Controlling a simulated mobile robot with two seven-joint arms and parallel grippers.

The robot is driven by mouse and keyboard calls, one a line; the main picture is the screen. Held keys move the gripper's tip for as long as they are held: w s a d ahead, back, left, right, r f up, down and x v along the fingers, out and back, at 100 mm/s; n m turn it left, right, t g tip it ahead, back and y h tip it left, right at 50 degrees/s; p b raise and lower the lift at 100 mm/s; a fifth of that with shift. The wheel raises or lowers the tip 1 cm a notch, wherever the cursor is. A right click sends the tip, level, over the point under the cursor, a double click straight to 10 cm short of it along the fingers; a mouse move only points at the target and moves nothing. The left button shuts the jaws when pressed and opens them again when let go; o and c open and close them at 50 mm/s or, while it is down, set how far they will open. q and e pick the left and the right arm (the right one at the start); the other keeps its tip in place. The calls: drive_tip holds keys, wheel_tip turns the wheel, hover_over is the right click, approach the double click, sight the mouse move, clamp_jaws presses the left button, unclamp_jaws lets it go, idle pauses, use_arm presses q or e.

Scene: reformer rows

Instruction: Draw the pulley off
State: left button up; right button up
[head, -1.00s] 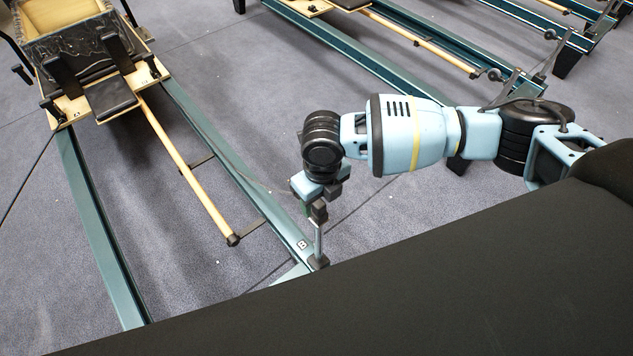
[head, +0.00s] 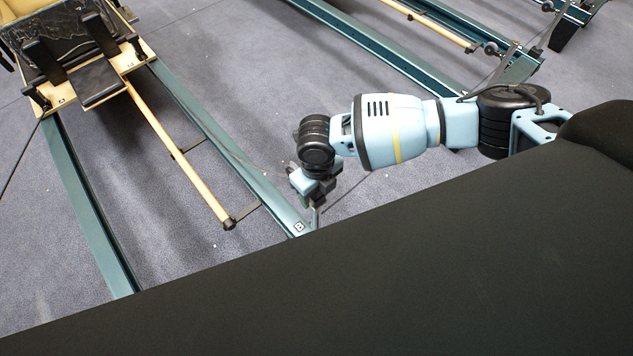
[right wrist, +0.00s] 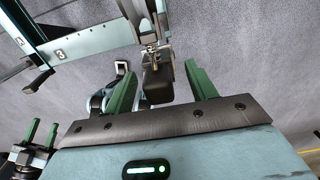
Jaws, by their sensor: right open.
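My right gripper (head: 313,200) points down at the near end of the rail marked B, beside a thin upright post. In the right wrist view my right gripper (right wrist: 163,88) is open, with its two green fingers well apart. A dark block, which looks like the pulley (right wrist: 157,84), hangs under a brass-coloured fitting between the fingers. I see space on its right side; its left side is close to the left finger, and I cannot tell whether they touch. In the head view the pulley is too small to make out. My left gripper (right wrist: 41,133) shows only in the right wrist view, its green fingers apart.
A reformer rail (head: 215,140) runs up to a wooden carriage (head: 85,80) with black shoulder rests. A wooden bar (head: 180,155) lies inside the frame. Another reformer (head: 380,50) stands behind. Grey carpet (head: 260,80) between the rows is clear.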

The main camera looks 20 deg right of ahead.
use_arm(q)
drive_tip(key=shift+w, duration=0.15)
use_arm(e)
drive_tip(key=shift+f, duration=0.15)
drive_tip(key=c, duration=1.2)
use_arm(q)
drive_tip(key=shift+t, duration=0.5)
drive_tip(key=shift+w+r+p, duration=0.6)
drive_tip(key=shift+w+r, duration=0.15)
drive_tip(key=shift+r, duration=0.25)
drive_tip(key=shift+w+r+p, duration=0.6)
drive_tip(key=shift+w+r, duration=0.15)
drive_tip(key=shift+r, duration=0.25)
use_arm(e)
drive_tip(key=shift+o, duration=0.2)
drive_tip(key=shift+r, duration=2.8)
